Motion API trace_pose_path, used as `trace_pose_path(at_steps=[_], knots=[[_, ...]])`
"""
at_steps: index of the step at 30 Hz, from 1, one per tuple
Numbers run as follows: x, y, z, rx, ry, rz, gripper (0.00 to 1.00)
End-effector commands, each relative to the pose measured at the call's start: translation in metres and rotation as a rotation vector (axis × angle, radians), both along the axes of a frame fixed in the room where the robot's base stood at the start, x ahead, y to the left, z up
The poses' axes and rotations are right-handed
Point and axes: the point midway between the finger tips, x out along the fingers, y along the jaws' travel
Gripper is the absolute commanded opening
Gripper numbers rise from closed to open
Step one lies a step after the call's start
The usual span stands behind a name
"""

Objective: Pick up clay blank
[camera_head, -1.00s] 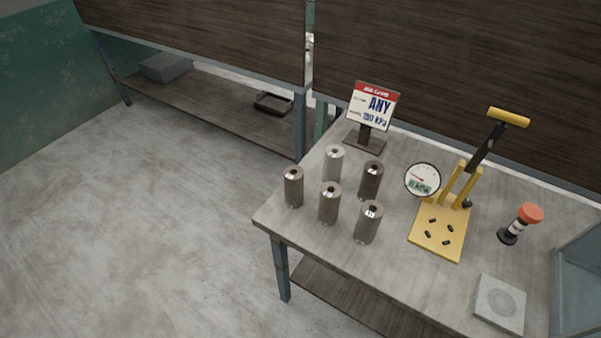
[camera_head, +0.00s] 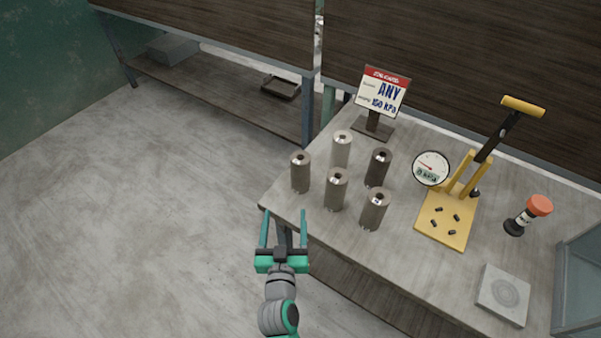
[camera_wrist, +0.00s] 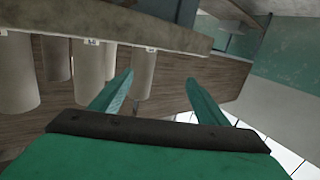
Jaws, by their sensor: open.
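Several grey-brown cylinders with a hole in the top, which look like the clay blanks, stand upright on the table: a left one (camera_head: 300,174), a pale back one (camera_head: 341,152), a dark right one (camera_head: 377,170), a middle one (camera_head: 336,192) and a front one (camera_head: 374,211). My gripper (camera_head: 284,214) is open and empty, just off the table's left front edge, apart from the cylinders. In the wrist view the fingers of my gripper (camera_wrist: 158,78) are spread, and the picture is upside down. Some cylinders, such as one at the left (camera_wrist: 95,75), show beyond the fingers there.
The table (camera_head: 400,240) also bears a sign reading ANY and 150 kPa (camera_head: 383,92), a yellow lever press (camera_head: 446,219) with a round gauge (camera_head: 431,168), an orange-topped tool (camera_head: 539,206) and a square plate (camera_head: 503,293). The floor at left is clear.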

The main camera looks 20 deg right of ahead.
Motion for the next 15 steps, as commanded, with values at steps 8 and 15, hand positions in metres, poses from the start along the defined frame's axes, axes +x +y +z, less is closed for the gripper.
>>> trace_pose_path(at_steps=[8, 15], knots=[[0.057, -0.043, 0.057, 0.012, -0.082, -0.142, 0.68], [0.076, -0.058, 0.071, 0.017, -0.1, -0.179, 0.68]])
